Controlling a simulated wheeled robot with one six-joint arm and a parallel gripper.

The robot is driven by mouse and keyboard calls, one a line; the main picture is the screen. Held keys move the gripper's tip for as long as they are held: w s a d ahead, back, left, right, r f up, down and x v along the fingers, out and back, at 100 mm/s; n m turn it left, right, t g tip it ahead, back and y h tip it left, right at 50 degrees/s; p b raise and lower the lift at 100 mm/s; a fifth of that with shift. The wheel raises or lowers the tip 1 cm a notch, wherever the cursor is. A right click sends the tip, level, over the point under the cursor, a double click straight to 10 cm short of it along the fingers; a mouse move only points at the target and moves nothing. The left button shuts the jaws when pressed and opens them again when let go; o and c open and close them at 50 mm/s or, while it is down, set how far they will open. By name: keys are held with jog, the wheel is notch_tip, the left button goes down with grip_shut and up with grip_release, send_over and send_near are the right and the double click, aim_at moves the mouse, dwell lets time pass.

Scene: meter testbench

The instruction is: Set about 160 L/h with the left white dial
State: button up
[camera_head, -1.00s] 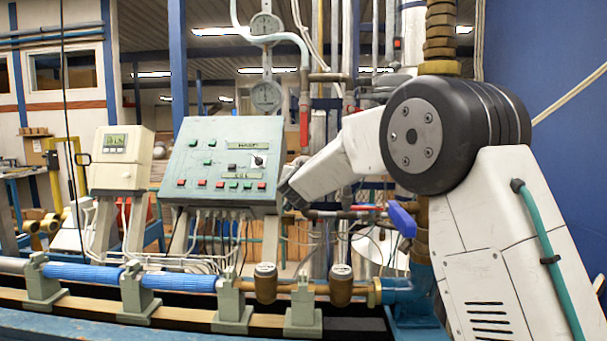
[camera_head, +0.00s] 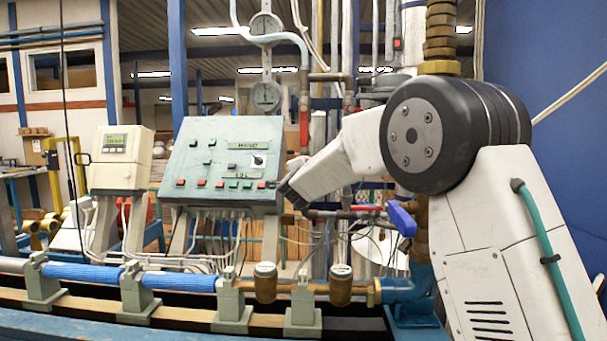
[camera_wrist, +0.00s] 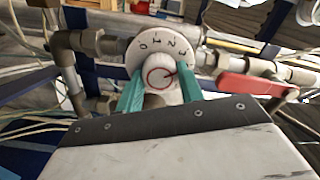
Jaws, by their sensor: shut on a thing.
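A white dial (camera_wrist: 162,64) with dark numbers on its round scale shows in the wrist view. Its knob has a red ring and a red mark that points up and to the right. My gripper (camera_wrist: 160,88) has its two teal fingers on either side of the knob, shut on it. In the head view, my arm's end is at the right edge of the grey-green control box (camera_head: 222,160); the dial and fingertips cannot be made out there. The box has a lower display (camera_head: 240,175) whose digits are too small to read surely.
A red lever handle (camera_wrist: 255,86) is right of the dial in the wrist view, with grey pipes around. In the head view, a pale meter box (camera_head: 120,160) stands at left. A blue handle (camera_head: 402,219) and brass fittings (camera_head: 341,286) are near my arm.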

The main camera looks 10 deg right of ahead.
jog(key=shift+m, duration=3.7)
jog(key=shift+f, duration=0.1)
jog(key=o, duration=1)
jog(key=shift+d, duration=0.1)
jog(key=v, duration=0.8)
